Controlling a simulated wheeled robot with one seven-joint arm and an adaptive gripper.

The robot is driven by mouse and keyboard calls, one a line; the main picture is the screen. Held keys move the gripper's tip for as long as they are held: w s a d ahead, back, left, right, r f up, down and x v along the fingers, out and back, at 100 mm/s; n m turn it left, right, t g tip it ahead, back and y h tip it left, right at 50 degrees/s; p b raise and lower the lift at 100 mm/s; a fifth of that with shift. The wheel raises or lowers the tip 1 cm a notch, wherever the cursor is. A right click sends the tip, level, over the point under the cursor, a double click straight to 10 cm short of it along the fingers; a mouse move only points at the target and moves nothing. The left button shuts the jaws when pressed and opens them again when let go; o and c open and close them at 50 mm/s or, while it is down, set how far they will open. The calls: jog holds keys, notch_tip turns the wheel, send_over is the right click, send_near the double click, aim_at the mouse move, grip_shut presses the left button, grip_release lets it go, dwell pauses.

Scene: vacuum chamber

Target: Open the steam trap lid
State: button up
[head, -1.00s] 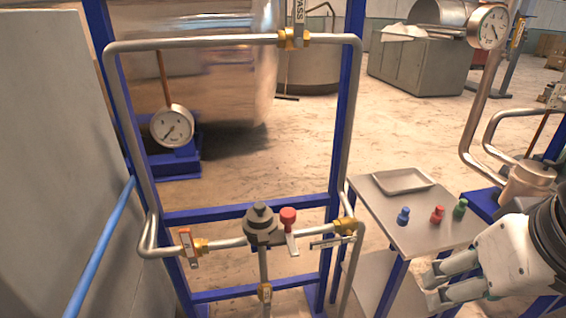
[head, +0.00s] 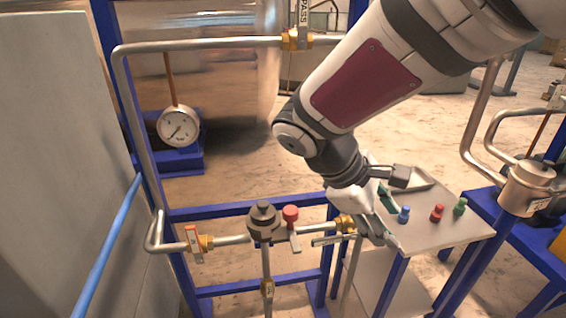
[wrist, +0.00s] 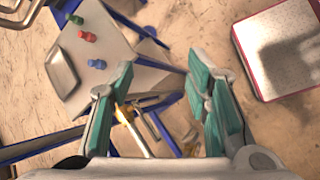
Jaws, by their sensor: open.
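The steam trap (head: 264,222) is a dark grey, round-topped body on the lower horizontal pipe in the head view. Its lid is the stepped top with a small knob. A red-capped fitting (head: 290,214) stands just right of it. My gripper (head: 382,222) is to the right of the trap, pointing down beside the side table, well apart from the lid. In the wrist view my gripper (wrist: 162,105) shows two green-padded fingers spread wide with nothing held between them. The trap itself is not clearly seen in the wrist view.
The side table (head: 430,232) carries a metal tray (wrist: 62,70) and small blue (head: 403,214), red (head: 437,213) and green (head: 460,206) pieces. An orange-handled valve (head: 193,240) is left of the trap. Blue frame posts and the upper pipe (head: 200,44) surround the trap.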

jog(key=w+a+f+n+t+h, duration=0.3)
jog(key=w+a+n, duration=0.2)
jog(key=a, duration=0.3)
jog(key=n+t+y+p, duration=0.2)
jog(key=n+t, duration=0.9)
jog(key=n, duration=0.2)
send_near(259, 207)
jog(key=p+x, duration=0.1)
jog(key=x, duration=1)
jog(key=shift+w+d, duration=0.15)
grip_shut()
